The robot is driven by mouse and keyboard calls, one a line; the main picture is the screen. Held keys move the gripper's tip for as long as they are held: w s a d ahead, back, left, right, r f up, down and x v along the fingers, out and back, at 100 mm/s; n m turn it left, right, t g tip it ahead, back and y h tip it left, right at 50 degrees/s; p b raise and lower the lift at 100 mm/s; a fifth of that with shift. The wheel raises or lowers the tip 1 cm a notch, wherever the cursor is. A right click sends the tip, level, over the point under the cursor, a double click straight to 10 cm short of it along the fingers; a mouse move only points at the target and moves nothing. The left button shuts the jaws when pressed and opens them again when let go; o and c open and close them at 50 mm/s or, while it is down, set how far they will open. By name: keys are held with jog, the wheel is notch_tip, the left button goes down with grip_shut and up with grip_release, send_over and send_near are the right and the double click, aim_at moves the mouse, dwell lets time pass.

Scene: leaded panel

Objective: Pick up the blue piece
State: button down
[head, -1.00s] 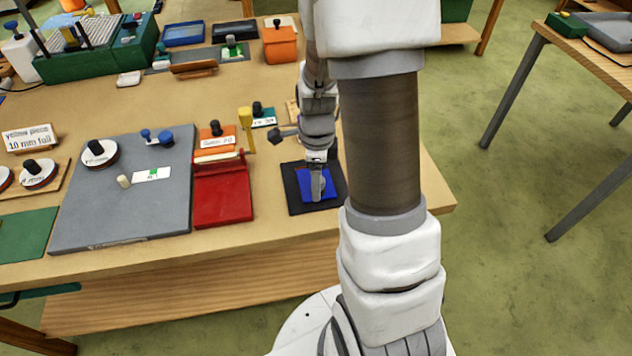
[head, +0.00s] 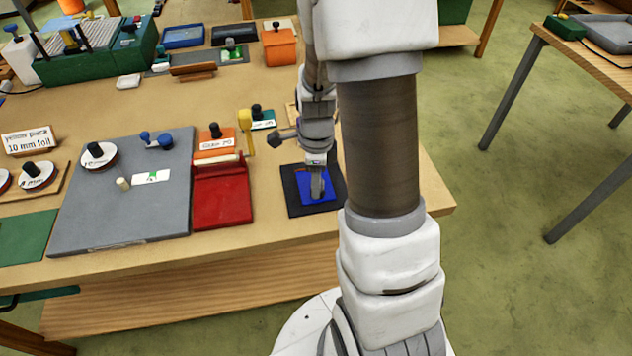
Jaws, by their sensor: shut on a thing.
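The blue piece (head: 326,190) is a flat blue square. It lies over, or just above, a dark square mat (head: 294,197) near the front right of the table; I cannot tell if it touches the mat. My gripper (head: 317,193) points down at the blue piece and is shut on it. The fingers hide part of its middle, and the fine contact is too small to see.
A red board (head: 222,202) and a grey board (head: 100,215) lie left of the mat.

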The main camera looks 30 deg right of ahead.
jog(key=shift+r, duration=0.55)
notch_tip(320, 180, up, 3)
jog(key=shift+w+r, duration=0.1)
jog(key=s+d+r, duration=0.5)
jog(key=s+r, duration=0.1)
jog(key=s, duration=0.4)
jog(key=shift+s+r+p, duration=0.3)
jog(key=shift+s+p, duration=0.05)
jog(key=shift+d, duration=0.1)
jog(key=c, duration=1.1)
grip_release()
grip_shut()
